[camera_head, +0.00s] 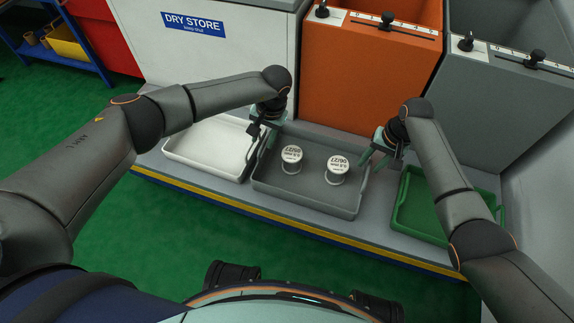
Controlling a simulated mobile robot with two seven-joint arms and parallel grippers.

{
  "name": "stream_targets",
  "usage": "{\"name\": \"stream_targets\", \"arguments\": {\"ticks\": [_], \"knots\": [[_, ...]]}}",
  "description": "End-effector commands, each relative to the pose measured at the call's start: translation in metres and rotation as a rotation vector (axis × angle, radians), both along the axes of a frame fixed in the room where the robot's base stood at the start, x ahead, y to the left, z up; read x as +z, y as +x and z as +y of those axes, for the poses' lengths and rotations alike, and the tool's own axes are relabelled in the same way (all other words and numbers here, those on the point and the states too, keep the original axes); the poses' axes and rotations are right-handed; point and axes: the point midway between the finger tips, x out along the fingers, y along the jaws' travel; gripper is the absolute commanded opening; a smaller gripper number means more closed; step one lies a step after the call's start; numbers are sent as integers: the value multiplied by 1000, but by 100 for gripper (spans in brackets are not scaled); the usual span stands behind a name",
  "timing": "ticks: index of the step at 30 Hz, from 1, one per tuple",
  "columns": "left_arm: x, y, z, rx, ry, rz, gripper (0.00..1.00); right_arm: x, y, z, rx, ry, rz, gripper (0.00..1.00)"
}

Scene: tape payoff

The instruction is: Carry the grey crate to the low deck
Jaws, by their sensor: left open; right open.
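The grey crate (300,197) sits on a long low grey platform (375,236), between a white tray and a green tray. Two white spools with printed labels stand upright in it, a left spool (291,160) and a right spool (337,172). My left gripper (259,136) is open at the crate's left rear edge. My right gripper (374,160) is open at the crate's right edge. Whether either gripper's fingers touch or straddle the rim cannot be told. The grippers and arms hide parts of the crate's left and right rims.
The white tray (207,171) and green tray (403,214) stand close on either side. A white "DRY STORE" cabinet (230,60), an orange bin (365,75) and a grey bin (500,110) rise behind. A blue shelf (85,62) stands far left. Green floor (150,235) lies open in front.

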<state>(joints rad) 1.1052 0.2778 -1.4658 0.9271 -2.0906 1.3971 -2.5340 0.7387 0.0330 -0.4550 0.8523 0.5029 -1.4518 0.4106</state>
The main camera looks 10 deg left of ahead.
Motion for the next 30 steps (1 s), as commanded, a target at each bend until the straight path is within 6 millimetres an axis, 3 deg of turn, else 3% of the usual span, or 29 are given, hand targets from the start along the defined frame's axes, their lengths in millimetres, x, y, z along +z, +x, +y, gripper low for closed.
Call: {"name": "stream_targets", "arguments": {"ticks": [3,9,17,30], "knots": [[22,2,-5,-4,-2,-8,42,0,0,0,0,0,0,42],[47,2,-11,-3,-5,-11,42,0,0,0,0,0,0,42],[55,2,-13,-5,-5,-12,42,10,1,-1,0,2,-2,42],[55,2,-13,-6,-6,-13,42,93,-1,-18,0,0,-5,42]]}}
